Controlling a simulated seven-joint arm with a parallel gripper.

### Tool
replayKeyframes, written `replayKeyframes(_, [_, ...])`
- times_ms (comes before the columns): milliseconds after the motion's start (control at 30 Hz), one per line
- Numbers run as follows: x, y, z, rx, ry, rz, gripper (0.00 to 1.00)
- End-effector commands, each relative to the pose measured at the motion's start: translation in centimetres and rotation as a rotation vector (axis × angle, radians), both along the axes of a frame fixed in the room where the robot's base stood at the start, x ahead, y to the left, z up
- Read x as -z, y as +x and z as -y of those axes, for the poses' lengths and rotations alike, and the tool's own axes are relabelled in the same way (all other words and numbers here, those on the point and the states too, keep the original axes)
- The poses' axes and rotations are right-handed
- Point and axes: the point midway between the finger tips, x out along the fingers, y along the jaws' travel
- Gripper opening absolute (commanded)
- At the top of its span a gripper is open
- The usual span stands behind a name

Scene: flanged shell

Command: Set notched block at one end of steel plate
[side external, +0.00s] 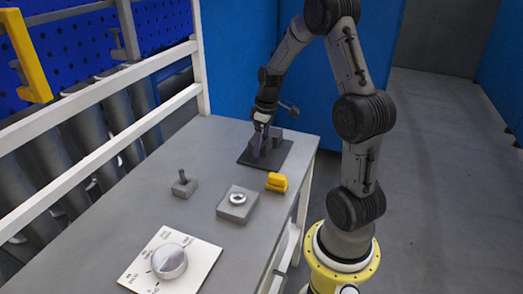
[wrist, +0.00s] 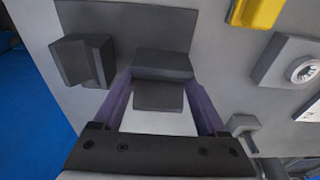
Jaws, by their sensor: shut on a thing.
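The steel plate (side external: 247,160) is a flat dark rectangle at the far end of the bench; it also shows in the wrist view (wrist: 125,22). My gripper (side external: 260,147) points down over the plate, its purple fingers closed on a dark grey, stepped notched block (wrist: 160,65). In the wrist view the held block overlaps the plate's right end. Its underside is hidden, so I cannot tell whether it touches the plate. A second dark notched block (wrist: 83,62) stands upright at the plate's left end, apart from the held one; it shows behind my gripper in the side view (side external: 277,136).
A yellow block (side external: 277,182), a grey block with a ring (side external: 237,204) and a small block with a peg (side external: 184,184) stand nearer on the bench. A white dial panel (side external: 172,262) lies at the front. A white rail (side external: 100,92) runs along the left.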

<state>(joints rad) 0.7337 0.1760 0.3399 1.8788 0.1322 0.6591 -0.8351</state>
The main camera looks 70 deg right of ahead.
Motion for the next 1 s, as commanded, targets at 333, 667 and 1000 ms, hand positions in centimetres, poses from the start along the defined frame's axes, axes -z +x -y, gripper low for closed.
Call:
replayKeyframes(333, [2.6,0.0,0.0,-0.001,-0.002,0.003,0.00])
replayKeyframes(667, [2.9,0.0,0.0,-0.001,-0.002,0.003,0.00])
replayKeyframes(1000, [3.0,-0.1,-0.1,0.000,0.002,-0.002,1.00])
